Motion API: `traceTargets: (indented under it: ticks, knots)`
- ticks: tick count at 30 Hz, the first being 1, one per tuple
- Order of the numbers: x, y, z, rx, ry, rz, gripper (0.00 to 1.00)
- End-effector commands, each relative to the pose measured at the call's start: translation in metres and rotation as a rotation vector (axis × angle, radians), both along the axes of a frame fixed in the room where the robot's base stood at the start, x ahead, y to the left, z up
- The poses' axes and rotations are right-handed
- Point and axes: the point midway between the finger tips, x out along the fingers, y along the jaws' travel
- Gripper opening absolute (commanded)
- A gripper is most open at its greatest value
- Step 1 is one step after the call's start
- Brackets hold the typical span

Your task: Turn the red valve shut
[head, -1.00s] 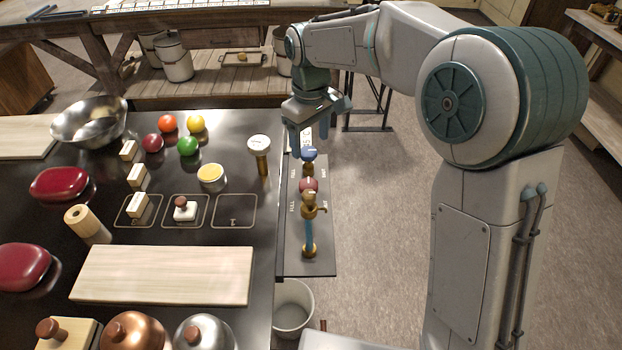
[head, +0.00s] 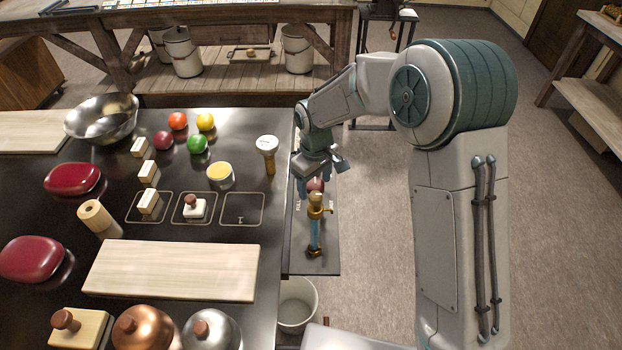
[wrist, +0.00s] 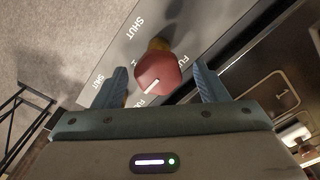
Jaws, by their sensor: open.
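The red valve (wrist: 158,72) is a round knob with a white pointer line, mounted on the grey panel (head: 305,262). In the wrist view its pointer is angled to the lower left, towards a partly hidden label starting "FU". My gripper (wrist: 160,84) is open, with one blue finger on each side of the red knob and a gap showing at both sides. I cannot tell whether the fingertips are level with the knob. In the head view the red valve (head: 315,185) is partly hidden by my gripper (head: 316,188).
A bucket (head: 297,305) stands below. Floor to the right is open.

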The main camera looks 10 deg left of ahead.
Motion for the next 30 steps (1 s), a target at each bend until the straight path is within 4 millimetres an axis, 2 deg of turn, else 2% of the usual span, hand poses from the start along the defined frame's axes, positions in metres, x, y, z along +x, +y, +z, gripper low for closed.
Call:
traceTargets:
  ticks: [6, 7, 11, 12, 13, 14, 15, 18, 30]
  knots:
    - [0.0, 0.0, 0.0, 0.0, 0.0, 0.0, 0.66]
    - [0.0, 0.0, 0.0, 0.0, 0.0, 0.0, 0.61]
    - [0.0, 0.0, 0.0, 0.0, 0.0, 0.0, 0.24]
    - [0.0, 0.0, 0.0, 0.0, 0.0, 0.0, 0.22]
    - [0.0, 0.0, 0.0, 0.0, 0.0, 0.0, 0.22]
    - [0.0, 0.018, -0.002, 0.001, 0.0, 0.006, 0.22]
    - [0.0, 0.01, 0.0, 0.001, -0.001, 0.002, 0.22]
    - [-0.001, 0.005, 0.0, 0.002, 0.001, 0.0, 0.22]
    - [-0.003, 0.0, -0.001, -0.003, 0.007, -0.015, 0.22]
